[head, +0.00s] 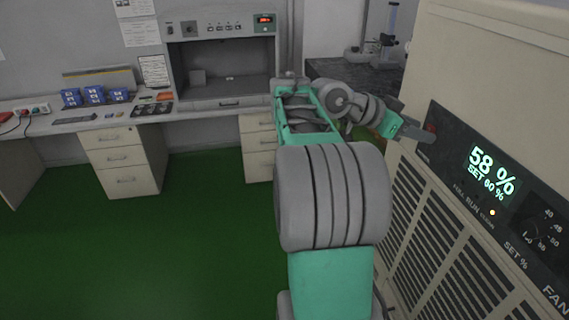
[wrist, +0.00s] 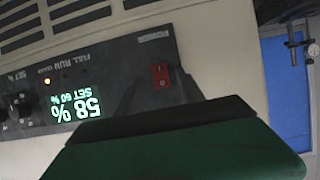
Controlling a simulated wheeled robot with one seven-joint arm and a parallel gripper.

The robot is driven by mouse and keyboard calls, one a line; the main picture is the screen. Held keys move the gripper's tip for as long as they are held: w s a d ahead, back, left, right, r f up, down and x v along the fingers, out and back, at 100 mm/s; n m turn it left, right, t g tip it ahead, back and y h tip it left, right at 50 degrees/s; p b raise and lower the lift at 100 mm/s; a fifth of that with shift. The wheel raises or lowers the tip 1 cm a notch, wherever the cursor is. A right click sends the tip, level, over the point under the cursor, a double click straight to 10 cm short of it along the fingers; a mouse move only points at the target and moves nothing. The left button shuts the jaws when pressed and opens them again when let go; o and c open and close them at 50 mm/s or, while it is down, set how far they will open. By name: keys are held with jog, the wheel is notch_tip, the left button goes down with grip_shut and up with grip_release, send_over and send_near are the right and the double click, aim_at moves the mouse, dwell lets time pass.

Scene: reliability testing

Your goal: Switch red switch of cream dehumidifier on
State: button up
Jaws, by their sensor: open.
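The cream dehumidifier (head: 490,45) stands at the right of the head view, with a black control panel (head: 460,185) on its front. The panel's display (head: 490,172) is lit and reads 58 %, set 60 %. The red switch (head: 432,128) is at the panel's left end in the head view, partly hidden by my gripper (head: 425,135). In the wrist view the red switch (wrist: 160,76) shows clearly, upside down, just beyond my open, empty gripper (wrist: 158,88). The fingertips are close to the panel; I cannot tell whether they touch it.
An amber lamp (head: 492,212) glows on the panel near a dial (head: 535,235). Vent slats (head: 425,225) lie below. A bench (head: 60,125) with blue bins (head: 95,95) and a grey fume cabinet (head: 220,60) stand at the back. The green floor (head: 190,230) at left is clear.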

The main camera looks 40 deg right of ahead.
jog(key=r+p+v, duration=0.1)
jog(key=p+v, duration=0.6)
jog(key=p, duration=0.1)
jog(key=w+a+f+n+t+y+b, duration=0.2)
jog(key=w+a+f+n+t, duration=0.3)
jog(key=a, duration=0.6)
jog(key=w+a+f+n+t+y+b, duration=0.2)
jog(key=w+a+f+n+t+y, duration=0.2)
jog(key=w+a+f+n, duration=0.4)
jog(key=a+f+n+t, duration=0.1)
jog(key=a+f, duration=0.1)
jog(key=a, duration=0.1)
jog(key=shift+a, duration=0.15)
jog(key=shift+f, duration=0.1)
